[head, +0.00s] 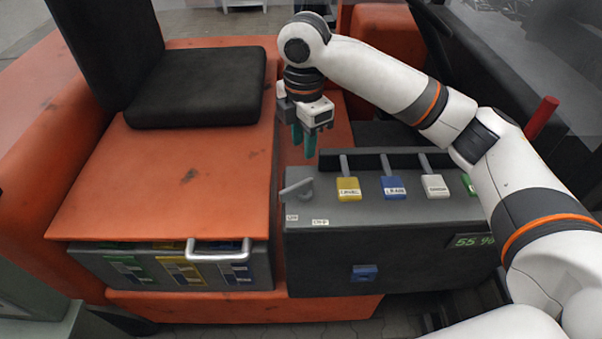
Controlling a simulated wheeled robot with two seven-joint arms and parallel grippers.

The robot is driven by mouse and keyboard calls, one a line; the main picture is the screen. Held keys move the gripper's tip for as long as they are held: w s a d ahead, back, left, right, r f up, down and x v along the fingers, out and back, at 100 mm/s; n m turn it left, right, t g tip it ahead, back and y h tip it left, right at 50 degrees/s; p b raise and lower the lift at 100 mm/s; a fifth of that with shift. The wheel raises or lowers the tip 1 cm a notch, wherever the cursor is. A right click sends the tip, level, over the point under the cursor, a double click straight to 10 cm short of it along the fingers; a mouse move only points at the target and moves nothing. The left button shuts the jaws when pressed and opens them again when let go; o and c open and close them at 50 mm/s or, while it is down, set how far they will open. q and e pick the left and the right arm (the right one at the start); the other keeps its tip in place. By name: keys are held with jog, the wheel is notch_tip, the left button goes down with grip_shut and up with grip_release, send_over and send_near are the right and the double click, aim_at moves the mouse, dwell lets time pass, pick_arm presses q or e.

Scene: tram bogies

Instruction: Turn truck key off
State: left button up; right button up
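A small grey key-like handle (297,188) sits on the top left corner of the dark control box (390,240). Two small white labels (306,220) are below it on the box's front edge; their text is too small to read surely. My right gripper (304,150) points down with teal fingers, above and behind the handle and apart from it. It holds nothing that I can see. The fingers look close together, but the gap between them is unclear. My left gripper is not in view.
Levers with yellow (348,189), blue (392,188), white (435,186) and green tags line the box top, right of the handle. A blue part (364,273) is on the box front. An orange seat base (190,180) with a black seat (197,87) stands left.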

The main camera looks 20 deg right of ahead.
aim_at(304, 181)
notch_tip(304, 181, down, 10)
jog(key=shift+f+p, duration=0.15)
jog(key=shift+p, duration=0.75)
jog(key=shift+f, duration=0.6)
grip_shut()
